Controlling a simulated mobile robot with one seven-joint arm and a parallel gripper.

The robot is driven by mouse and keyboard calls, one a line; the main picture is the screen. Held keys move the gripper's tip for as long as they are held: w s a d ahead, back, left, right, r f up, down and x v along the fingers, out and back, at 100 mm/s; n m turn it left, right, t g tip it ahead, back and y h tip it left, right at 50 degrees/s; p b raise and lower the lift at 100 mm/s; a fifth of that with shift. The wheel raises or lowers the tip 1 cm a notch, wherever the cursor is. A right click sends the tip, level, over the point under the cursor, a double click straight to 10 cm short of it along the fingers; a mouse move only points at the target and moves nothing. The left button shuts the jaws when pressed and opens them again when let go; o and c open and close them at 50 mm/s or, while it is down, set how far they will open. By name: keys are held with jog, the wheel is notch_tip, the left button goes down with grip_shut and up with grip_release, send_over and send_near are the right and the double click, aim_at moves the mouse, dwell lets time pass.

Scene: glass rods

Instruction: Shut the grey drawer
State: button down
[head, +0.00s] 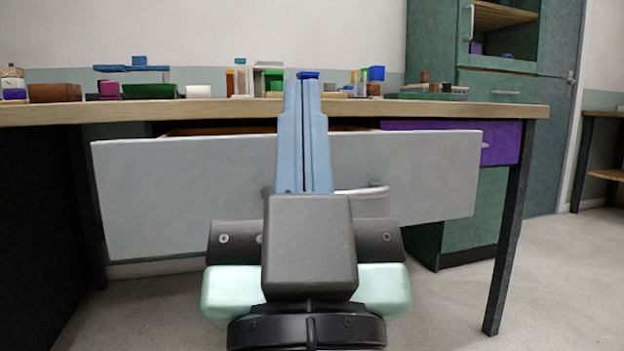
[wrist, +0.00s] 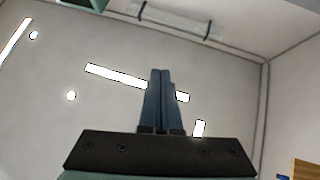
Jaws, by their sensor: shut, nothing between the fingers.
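The grey drawer (head: 430,178) hangs under the wooden tabletop and is pulled out toward me, with a dark gap and its inner wood edge showing behind its front. Its metal handle (head: 372,191) is partly hidden behind my gripper. My gripper (head: 308,80) is shut and empty, with its blue fingers pointing up in front of the middle of the drawer front. I cannot tell whether it touches the drawer. In the wrist view my gripper (wrist: 160,74) shows its closed fingers against the ceiling; the drawer is not in that view.
The tabletop (head: 450,110) bears several small boxes and vials along its back. A purple drawer (head: 505,142) sits to the right of the grey one. A dark table leg (head: 509,240) stands at the right. A green cabinet (head: 480,205) is behind. Floor is clear at right.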

jog(key=w+d+f+m+g+y+p, duration=0.1)
jog(key=w+d+m+g+p, duration=0.3)
jog(key=p, duration=0.8)
jog(key=w+d+f+m+g+p, duration=0.15)
jog(key=w+g+p, duration=0.35)
jog(key=p, duration=0.7)
jog(key=s+d+f+m+g+y+p, duration=0.3)
jog(key=s+m+p, duration=0.8)
jog(key=p, duration=1.5)
jog(key=w+a+f+n+g+b, duration=0.1)
jog(key=w+a+f, duration=0.2)
jog(key=w, duration=0.9)
jog(key=shift+h, duration=0.4)
jog(key=shift+f+n, duration=0.1)
jog(key=shift+n, duration=0.15)
